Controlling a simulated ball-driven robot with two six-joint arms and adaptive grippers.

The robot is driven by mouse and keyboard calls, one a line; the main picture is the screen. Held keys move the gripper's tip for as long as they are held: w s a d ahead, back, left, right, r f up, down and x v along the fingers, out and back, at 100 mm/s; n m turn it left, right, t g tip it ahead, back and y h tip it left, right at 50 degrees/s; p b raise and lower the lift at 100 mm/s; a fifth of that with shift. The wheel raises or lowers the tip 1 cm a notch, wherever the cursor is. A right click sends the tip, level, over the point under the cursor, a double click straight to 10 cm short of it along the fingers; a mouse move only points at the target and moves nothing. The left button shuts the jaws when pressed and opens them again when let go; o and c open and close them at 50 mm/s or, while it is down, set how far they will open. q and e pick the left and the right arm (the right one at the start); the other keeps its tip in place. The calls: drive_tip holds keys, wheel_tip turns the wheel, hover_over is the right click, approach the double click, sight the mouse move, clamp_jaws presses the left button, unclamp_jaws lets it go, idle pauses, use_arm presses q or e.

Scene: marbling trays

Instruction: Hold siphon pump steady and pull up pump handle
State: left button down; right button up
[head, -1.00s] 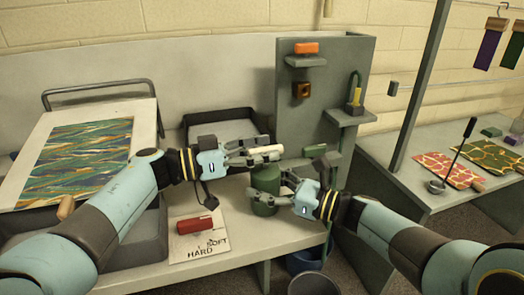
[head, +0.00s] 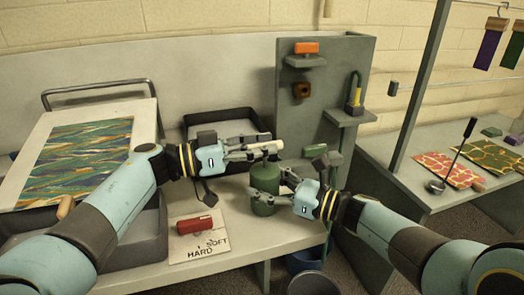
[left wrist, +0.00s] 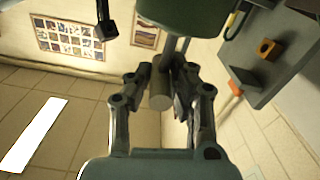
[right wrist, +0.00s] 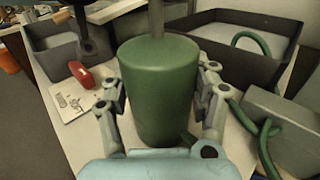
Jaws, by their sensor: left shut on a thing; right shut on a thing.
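The siphon pump has a green cylindrical body (head: 265,180) and stands upright near the table's front edge. My right gripper (head: 272,192) is shut around the body, with one finger on each side in the right wrist view (right wrist: 160,95). A thin rod rises from the body's top. My left gripper (head: 262,148) is above the body, shut on the pump handle. The handle is a short bar (left wrist: 160,94) seen between the fingers in the left wrist view. The pump's lowest part is partly hidden by my right gripper.
A red block (head: 194,225) lies on a card marked soft and hard (head: 200,249), left of the pump. A dark tray (head: 215,121) is behind it. A grey panel with shelves (head: 324,85) stands behind right. Buckets (head: 314,284) stand below the table edge.

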use_arm(q)
wheel_tip(320, 180, up, 5)
drive_tip(key=shift+f, duration=0.1)
use_arm(e)
drive_tip(key=shift+s, duration=0.1)
use_arm(q)
drive_tip(key=c, duration=1.2)
unclamp_jaws()
drive_tip(key=shift+f, duration=0.1)
drive_tip(key=v, duration=1.2)
use_arm(e)
drive_tip(key=o, duration=1.4)
